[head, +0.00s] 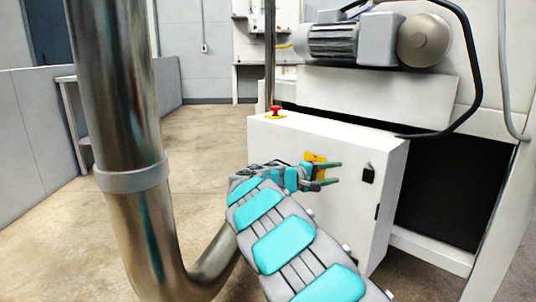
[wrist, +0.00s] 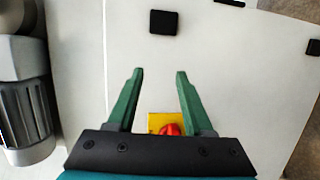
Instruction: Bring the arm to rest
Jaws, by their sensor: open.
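My gripper (head: 333,174) is at the end of my teal and grey arm, in front of the white cabinet (head: 270,215) in the head view. In the wrist view my gripper (wrist: 159,72) has its two green fingers apart, with nothing between the tips. A red knob (wrist: 170,130) on a yellow plate (wrist: 156,118) shows between the bases of the fingers. In the head view the yellow plate (head: 316,158) is partly hidden behind my gripper. I cannot tell the exact gap between the fingers and the cabinet face.
A red button (head: 276,109) sits on top of the cabinet. A black latch (head: 369,174) is on its front, right of my gripper. A motor (head: 335,41) stands above. A large metal pipe (head: 120,120) rises at left. The floor (head: 205,130) between pipe and cabinet is clear.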

